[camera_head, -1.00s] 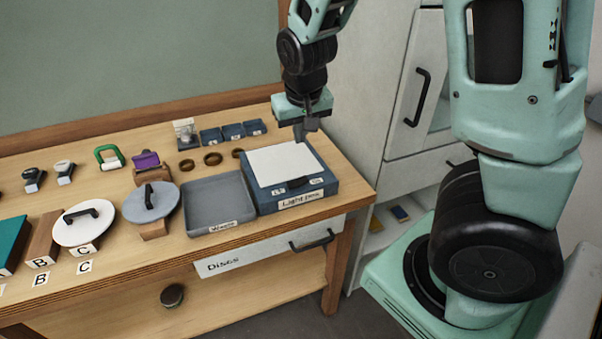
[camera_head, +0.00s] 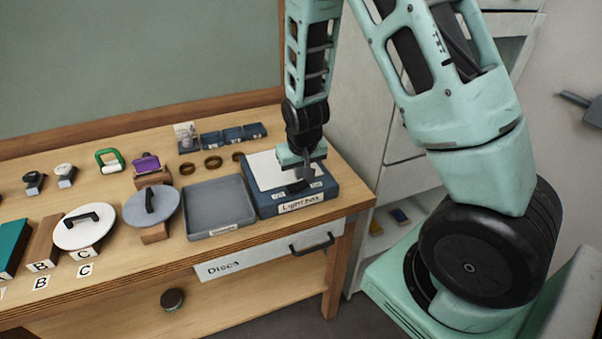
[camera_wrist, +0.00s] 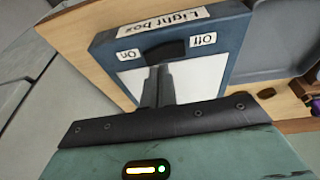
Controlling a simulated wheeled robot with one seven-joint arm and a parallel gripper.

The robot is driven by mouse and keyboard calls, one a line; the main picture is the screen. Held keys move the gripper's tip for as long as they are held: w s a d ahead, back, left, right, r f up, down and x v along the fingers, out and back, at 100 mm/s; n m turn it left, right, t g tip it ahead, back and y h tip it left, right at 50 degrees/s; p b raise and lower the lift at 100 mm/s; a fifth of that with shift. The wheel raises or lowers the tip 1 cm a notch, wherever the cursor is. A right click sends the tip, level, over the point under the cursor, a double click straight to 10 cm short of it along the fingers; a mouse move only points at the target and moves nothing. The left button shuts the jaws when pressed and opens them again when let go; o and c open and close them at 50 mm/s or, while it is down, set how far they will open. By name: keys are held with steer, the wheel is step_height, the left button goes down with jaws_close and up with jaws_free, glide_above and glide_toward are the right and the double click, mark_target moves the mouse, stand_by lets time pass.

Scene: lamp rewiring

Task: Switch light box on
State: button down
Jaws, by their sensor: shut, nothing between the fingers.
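The light box (camera_head: 330,194) is a blue box with a white top panel, at the right end of the workbench. In the wrist view the light box (camera_wrist: 226,62) shows its label, a black rocker switch (camera_wrist: 166,50) and tags reading On and Off on either side of the switch. My gripper (camera_head: 299,178) is over the front of the box, pointing down, with its fingers together and empty. In the wrist view the fingertips (camera_wrist: 158,72) are right at the edge of the switch; I cannot tell whether they touch it. The white panel looks unlit.
A grey tray (camera_head: 214,232) stands just left of the light box. Several small blue bins (camera_head: 233,136) and dark rings (camera_head: 213,162) lie behind. A pale cabinet (camera_head: 405,165) stands close on the right.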

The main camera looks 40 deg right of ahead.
steer(key=shift+d+f, duration=0.1)
steer(key=shift+f, duration=0.65)
